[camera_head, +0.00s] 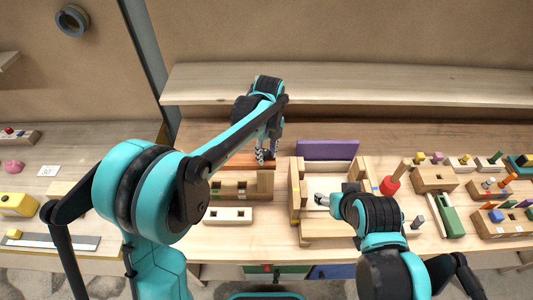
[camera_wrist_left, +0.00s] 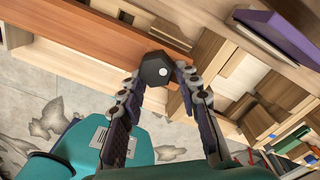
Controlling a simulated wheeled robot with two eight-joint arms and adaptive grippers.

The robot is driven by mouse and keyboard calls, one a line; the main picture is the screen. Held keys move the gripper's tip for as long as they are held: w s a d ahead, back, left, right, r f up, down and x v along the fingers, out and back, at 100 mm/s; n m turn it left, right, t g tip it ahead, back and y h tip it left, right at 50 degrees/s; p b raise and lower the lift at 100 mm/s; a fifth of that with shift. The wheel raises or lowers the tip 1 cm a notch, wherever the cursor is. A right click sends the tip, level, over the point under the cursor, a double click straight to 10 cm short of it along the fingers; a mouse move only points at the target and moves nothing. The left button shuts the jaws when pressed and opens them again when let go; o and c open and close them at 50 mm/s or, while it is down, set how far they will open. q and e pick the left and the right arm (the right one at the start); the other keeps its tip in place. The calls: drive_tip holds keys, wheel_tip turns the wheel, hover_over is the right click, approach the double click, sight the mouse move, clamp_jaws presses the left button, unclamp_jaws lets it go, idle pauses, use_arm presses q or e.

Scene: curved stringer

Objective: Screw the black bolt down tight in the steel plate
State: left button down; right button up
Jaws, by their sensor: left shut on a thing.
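The black bolt shows in the left wrist view as a dark hexagonal head (camera_wrist_left: 154,69) with a pale round spot. My left gripper (camera_wrist_left: 163,74) has its fingers on either side of this head and is shut on it, beside a reddish-brown wooden board (camera_wrist_left: 95,38). In the head view my left gripper (camera_head: 266,156) points down at the right end of this board (camera_head: 236,162) and hides the bolt. I cannot make out the steel plate in either view. My right gripper (camera_head: 321,200) is over the wooden frame; its finger opening is unclear.
The wooden frame (camera_head: 294,203) and an upright purple panel (camera_head: 328,150) stand right of my left gripper. A pale block with holes (camera_head: 228,215) lies in front of the board. Several wooden holders with pegs (camera_head: 434,180) crowd the right. A long shelf (camera_head: 350,83) runs behind.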

use_arm(q)
drive_tip(key=shift+w+a+m, duration=0.15)
drive_tip(key=shift+w+m, duration=0.05)
drive_tip(key=shift+m, duration=0.8)
drive_tip(key=c, duration=1.4)
unclamp_jaws()
drive_tip(key=o, duration=0.3)
drive_tip(key=shift+w+f, duration=0.1)
drive_tip(key=shift+w, duration=0.2)
drive_tip(key=shift+o, duration=0.2)
drive_tip(key=shift+w+f, duration=0.15)
drive_tip(key=shift+w, duration=0.05)
drive_tip(key=shift+s, duration=0.25)
use_arm(e)
drive_tip(key=shift+w+f, duration=0.15)
drive_tip(key=shift+w, duration=0.1)
use_arm(q)
drive_tip(key=shift+r, duration=0.2)
drive_tip(key=shift+r, duration=0.35)
wheel_tip(320, 180, up, 11)
drive_tip(key=shift+d, duration=0.2)
